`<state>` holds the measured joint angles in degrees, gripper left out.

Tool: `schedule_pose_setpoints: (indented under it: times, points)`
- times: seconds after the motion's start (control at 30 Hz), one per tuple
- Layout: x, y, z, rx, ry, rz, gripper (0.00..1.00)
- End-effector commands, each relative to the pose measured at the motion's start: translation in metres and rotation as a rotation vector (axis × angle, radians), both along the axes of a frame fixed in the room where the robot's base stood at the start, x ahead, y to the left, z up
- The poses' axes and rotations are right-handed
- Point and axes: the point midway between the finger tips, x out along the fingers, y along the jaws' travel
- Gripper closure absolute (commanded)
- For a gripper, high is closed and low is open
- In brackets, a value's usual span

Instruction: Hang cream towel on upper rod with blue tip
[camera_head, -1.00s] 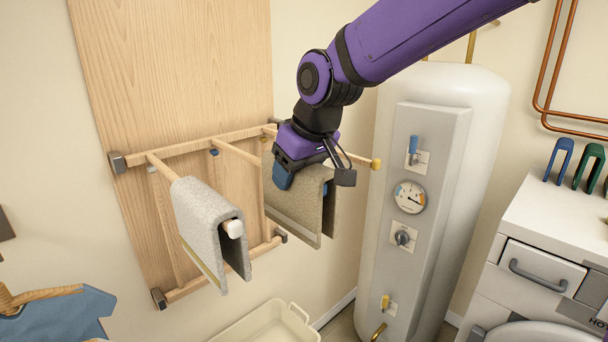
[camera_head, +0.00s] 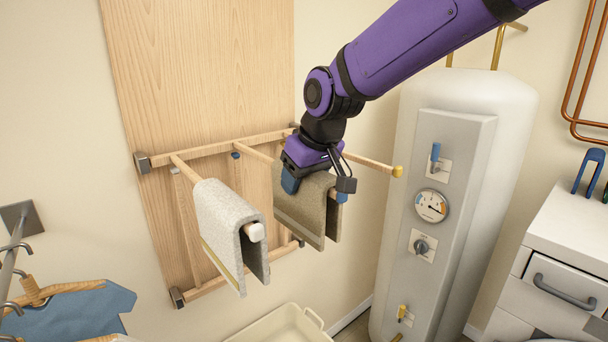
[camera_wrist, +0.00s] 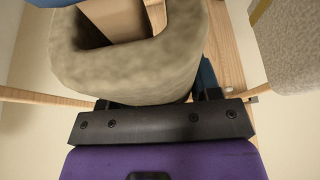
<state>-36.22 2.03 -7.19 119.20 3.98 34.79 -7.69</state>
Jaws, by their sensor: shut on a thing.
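The cream towel (camera_head: 300,212), beige-brown here, hangs folded over the middle rod of the wooden wall rack. That rod's blue tip (camera_head: 341,197) shows just past the towel's front edge. My gripper (camera_head: 306,180) is over the top of the towel and shut on it. In the wrist view the towel (camera_wrist: 170,62) loops around the wooden rod (camera_wrist: 112,18), with the gripper (camera_wrist: 160,95) against its outer side. One fingertip is mostly hidden.
A light grey towel (camera_head: 230,225) hangs on the white-tipped rod (camera_head: 254,232) at left. A yellow-tipped rod (camera_head: 370,162) sticks out at right, bare where visible. A white boiler (camera_head: 395,230) stands further right. A cream basket (camera_head: 275,328) is below. A blue garment (camera_head: 75,310) hangs at lower left.

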Motion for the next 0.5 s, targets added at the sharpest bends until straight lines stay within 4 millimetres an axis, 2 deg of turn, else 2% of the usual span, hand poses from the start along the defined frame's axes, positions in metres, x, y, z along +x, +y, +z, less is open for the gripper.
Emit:
schedule_pose_setpoints:
  times: [0.23, 0.27, 0.3, 0.37, 0.5]
  points:
    - [0.0000, 0.0000, -0.0001, 0.001, -0.001, 0.000, 0.70]
    - [0.0000, 0.0000, -0.0001, 0.001, -0.001, 0.000, 0.38]
    - [-0.0001, 0.0001, -0.0001, 0.000, 0.000, 0.000, 0.29]
    - [0.0000, 0.0000, -0.0001, 0.000, 0.000, 0.000, 0.15]
    - [-0.0001, 0.0001, -0.0001, 0.000, 0.000, 0.000, 0.13]
